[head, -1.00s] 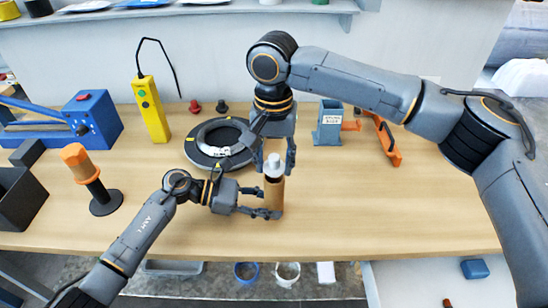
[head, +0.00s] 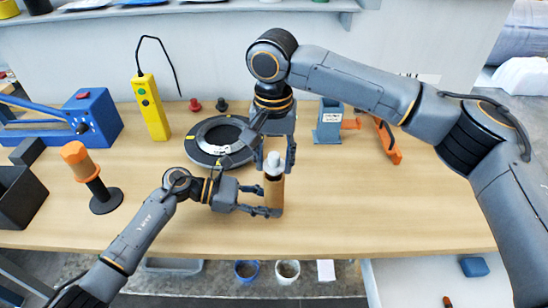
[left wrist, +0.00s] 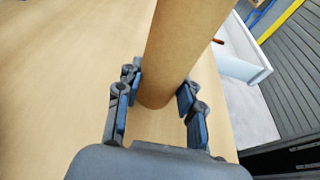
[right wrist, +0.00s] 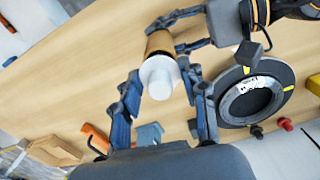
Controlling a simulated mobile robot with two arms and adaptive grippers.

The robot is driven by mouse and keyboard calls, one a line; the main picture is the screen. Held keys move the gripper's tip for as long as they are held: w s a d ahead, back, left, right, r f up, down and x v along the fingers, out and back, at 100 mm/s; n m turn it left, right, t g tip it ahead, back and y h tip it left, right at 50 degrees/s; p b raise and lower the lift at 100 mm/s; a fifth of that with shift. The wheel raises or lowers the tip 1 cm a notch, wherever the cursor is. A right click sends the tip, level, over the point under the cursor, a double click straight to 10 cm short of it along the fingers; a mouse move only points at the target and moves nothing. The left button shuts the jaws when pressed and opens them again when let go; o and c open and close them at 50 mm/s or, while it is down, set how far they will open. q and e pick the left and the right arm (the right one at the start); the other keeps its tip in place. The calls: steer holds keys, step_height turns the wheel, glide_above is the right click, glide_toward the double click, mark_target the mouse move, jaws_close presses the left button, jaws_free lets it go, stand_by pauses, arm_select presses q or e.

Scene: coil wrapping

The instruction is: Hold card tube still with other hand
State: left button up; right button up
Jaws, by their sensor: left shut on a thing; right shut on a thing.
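The brown card tube (head: 273,195) stands upright near the table's front edge. My left gripper (head: 262,211) is shut around its lower part from the left. The left wrist view shows the tube (left wrist: 180,50) between both fingers (left wrist: 157,105). A white plug (head: 273,161) with a knob sits at the tube's top. My right gripper (head: 275,160) comes down from above and is shut on the plug. The right wrist view shows the plug (right wrist: 160,78) between the fingers, with the tube behind it. Whether the plug is fully seated is hidden.
A dark ring-shaped coil (head: 217,165) lies behind my left gripper. A yellow remote (head: 151,108), a blue machine (head: 92,118), an orange-handled stand (head: 92,178) and a dark bin (head: 20,198) are to the left. A grey-blue holder (head: 328,122) stands at right. The right front table is clear.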

mark_target(274, 155)
steer(key=shift+f, duration=0.95)
stand_by(0.4)
steer(key=o, duration=0.9)
steer(key=shift+f, duration=0.1)
step_height(274, 155, up, 12)
steer(key=shift+r, duration=0.1)
arm_select(q)
steer(key=o, duration=0.9)
steer(key=shift+o, duration=0.2)
